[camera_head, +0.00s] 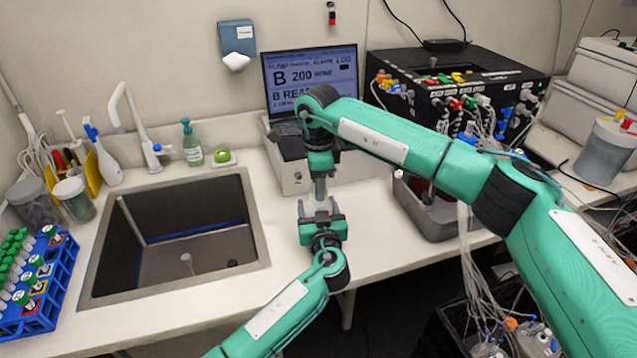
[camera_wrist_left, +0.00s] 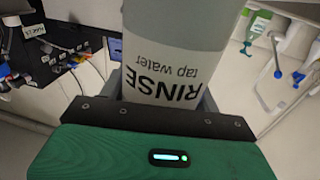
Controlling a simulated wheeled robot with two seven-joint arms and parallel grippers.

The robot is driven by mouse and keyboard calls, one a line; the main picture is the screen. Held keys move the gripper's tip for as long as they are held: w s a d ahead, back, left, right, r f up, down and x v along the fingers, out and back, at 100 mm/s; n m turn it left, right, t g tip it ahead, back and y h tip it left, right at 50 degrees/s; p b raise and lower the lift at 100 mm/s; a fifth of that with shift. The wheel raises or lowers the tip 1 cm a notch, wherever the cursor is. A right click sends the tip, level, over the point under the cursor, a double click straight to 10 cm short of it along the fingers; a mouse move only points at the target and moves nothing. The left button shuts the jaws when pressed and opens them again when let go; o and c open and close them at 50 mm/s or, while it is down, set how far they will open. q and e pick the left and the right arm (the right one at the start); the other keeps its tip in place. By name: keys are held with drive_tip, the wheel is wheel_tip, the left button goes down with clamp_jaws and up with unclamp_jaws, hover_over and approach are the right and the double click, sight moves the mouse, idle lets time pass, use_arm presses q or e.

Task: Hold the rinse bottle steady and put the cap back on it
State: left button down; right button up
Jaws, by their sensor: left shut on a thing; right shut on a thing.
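The rinse bottle (camera_wrist_left: 180,30) fills the middle of the left wrist view, a grey body with a white label reading "RINSE tap water", upside down in that picture. My left gripper (camera_head: 319,211) is shut on it, with its dark jaws at the bottle's sides. In the head view the bottle is mostly hidden between my two grippers. My right gripper (camera_head: 320,184) points down from directly above my left one, close to it, and is shut on the small cap. The cap itself is hidden, and I cannot tell whether it touches the bottle.
The sink (camera_head: 185,245) lies left of my grippers, with a green soap bottle (camera_head: 192,146) behind it. A blue tube rack (camera_head: 40,285) stands at far left. A monitor (camera_head: 310,78) and black pump box (camera_head: 455,85) stand behind. A steel tray (camera_head: 432,222) is at right.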

drive_tip(key=m, duration=0.4)
drive_tip(key=shift+m, duration=0.4)
drive_tip(key=m, duration=0.4)
drive_tip(key=shift+m, duration=0.3)
drive_tip(key=o, duration=1.1)
drive_tip(key=shift+r, duration=2.25)
drive_tip(key=shift+c, duration=0.6)
